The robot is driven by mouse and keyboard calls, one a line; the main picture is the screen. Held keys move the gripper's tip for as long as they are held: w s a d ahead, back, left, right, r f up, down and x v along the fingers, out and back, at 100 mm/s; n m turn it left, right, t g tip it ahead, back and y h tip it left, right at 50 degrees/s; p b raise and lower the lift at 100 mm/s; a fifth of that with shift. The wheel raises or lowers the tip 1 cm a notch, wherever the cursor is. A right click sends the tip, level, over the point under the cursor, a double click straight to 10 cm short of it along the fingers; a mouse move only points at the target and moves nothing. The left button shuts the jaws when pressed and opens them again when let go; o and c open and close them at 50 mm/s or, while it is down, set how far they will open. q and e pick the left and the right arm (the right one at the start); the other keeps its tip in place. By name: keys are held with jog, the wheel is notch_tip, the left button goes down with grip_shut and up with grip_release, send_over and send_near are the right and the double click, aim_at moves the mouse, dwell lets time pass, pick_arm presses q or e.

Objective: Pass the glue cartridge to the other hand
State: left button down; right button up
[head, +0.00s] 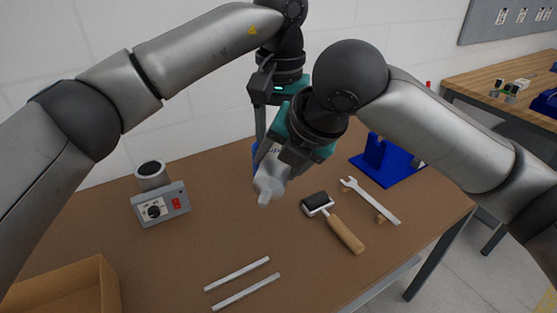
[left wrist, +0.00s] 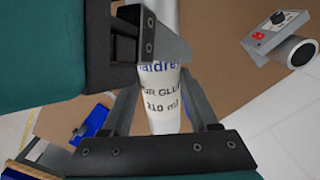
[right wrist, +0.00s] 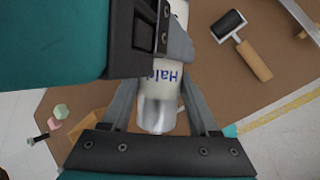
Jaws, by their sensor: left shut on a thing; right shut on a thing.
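The glue cartridge (head: 268,180) is a white tube with blue lettering, held in the air above the brown table, its nozzle tilted down. My right gripper (head: 287,157) is shut on it near the nozzle end. My left gripper (head: 261,130) is shut on it farther back, partly hidden behind the right arm. In the left wrist view the printed cartridge (left wrist: 163,108) runs between the fingers, with the other gripper close above. In the right wrist view the cartridge (right wrist: 160,98) also lies between the fingers.
On the table (head: 150,275) are a grey control box (head: 161,206) with a round cup, a roller (head: 335,221), a wrench (head: 370,200), a blue stand (head: 388,163) and two pale strips (head: 240,283). A cardboard box (head: 70,292) is at front left. The table below the cartridge is clear.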

grip_shut()
pick_arm(q)
jog(key=shift+c, duration=0.4)
grip_release()
pick_arm(e)
jog(key=shift+r, duration=0.1)
